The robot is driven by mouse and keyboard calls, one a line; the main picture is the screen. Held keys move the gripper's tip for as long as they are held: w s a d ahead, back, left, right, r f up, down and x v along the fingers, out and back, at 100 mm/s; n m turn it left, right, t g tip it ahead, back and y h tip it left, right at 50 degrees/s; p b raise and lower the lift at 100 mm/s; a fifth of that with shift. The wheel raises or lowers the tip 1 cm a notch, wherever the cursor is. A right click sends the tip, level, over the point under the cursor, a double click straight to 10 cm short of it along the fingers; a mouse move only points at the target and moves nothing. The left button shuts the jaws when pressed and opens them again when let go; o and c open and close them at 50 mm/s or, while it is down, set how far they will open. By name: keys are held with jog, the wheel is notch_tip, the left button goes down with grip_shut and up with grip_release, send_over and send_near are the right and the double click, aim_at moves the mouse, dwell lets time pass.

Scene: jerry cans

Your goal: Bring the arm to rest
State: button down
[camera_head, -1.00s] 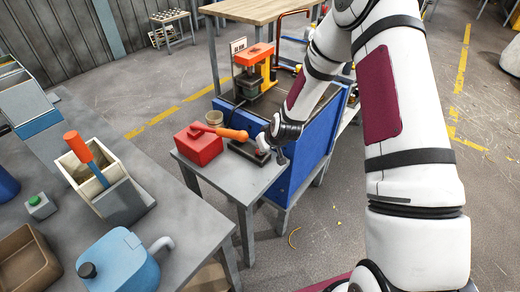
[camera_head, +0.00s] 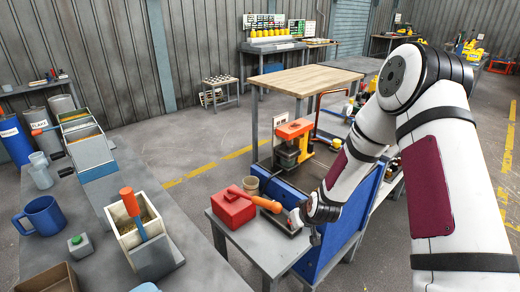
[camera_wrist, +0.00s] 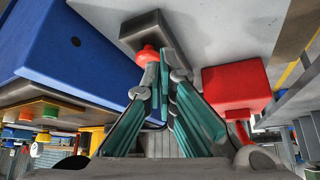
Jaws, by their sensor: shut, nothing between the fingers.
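My white arm with dark red panels comes in from the right of the head view and reaches down to the small grey table (camera_head: 262,250). My gripper (camera_head: 316,238) is beside the table's right end, close to the blue panel. In the wrist view my gripper (camera_wrist: 165,68) has its green fingers closed together with nothing held. A red knob (camera_wrist: 148,54) on a dark flat base (camera_wrist: 150,27) shows just beyond the fingertips; I cannot tell whether they touch.
A red can (camera_head: 232,209) stands on the small table, with an orange handle (camera_head: 265,203) beside it. A blue panel (camera_head: 340,232) borders the table. An orange press (camera_head: 294,142) stands behind. The left bench (camera_head: 190,250) holds several containers. Floor is open at right.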

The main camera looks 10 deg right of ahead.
jog(key=s+r+p, duration=0.1)
jog(key=s+r, duration=0.4)
jog(key=r, duration=0.4)
jog(key=s+r+g+h, duration=0.1)
jog(key=s+r, duration=0.3)
jog(key=r, duration=0.5)
jog(key=s+r+p, duration=0.1)
jog(key=s+r, duration=0.4)
jog(key=r, duration=0.5)
jog(key=s+r+m, duration=0.1)
jog(key=s+r, duration=0.4)
jog(key=s, duration=0.6)
jog(key=s+r+m+g+p, duration=0.1)
jog(key=s+r, duration=0.4)
jog(key=s, duration=0.7)
jog(key=shift+s+d, duration=0.2)
jog(key=shift+d, duration=0.05)
